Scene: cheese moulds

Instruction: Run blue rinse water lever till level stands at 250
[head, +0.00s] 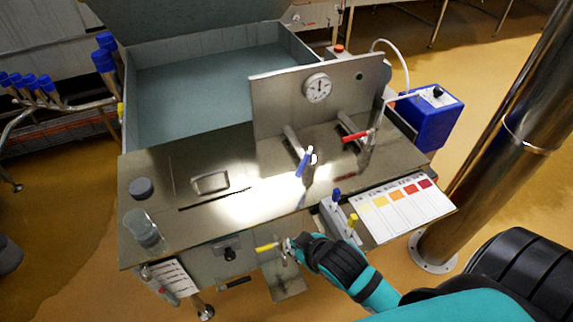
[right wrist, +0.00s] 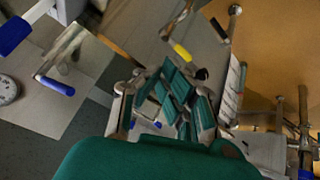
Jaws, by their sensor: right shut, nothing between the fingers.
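The blue lever (head: 302,165) stands on a spout at the middle of the steel bench, below a round dial (head: 318,88) on the upright panel. The dial's figures are too small to read. A clear glass vessel (head: 142,228) stands at the bench's front left; I cannot make out a level in it. My right gripper (head: 288,247) is shut and empty in front of the bench's front edge, close to a yellow lever (head: 267,247) and apart from the blue lever. The yellow lever also shows in the right wrist view (right wrist: 182,52). My left gripper is out of view.
A red-handled lever (head: 356,136) sits right of the blue one. A colour chart (head: 402,205) lies at the bench's right, beside small blue and yellow handles. A blue canister (head: 428,118) stands behind. A steel column (head: 505,130) rises at right. An open basin (head: 215,85) lies behind the bench.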

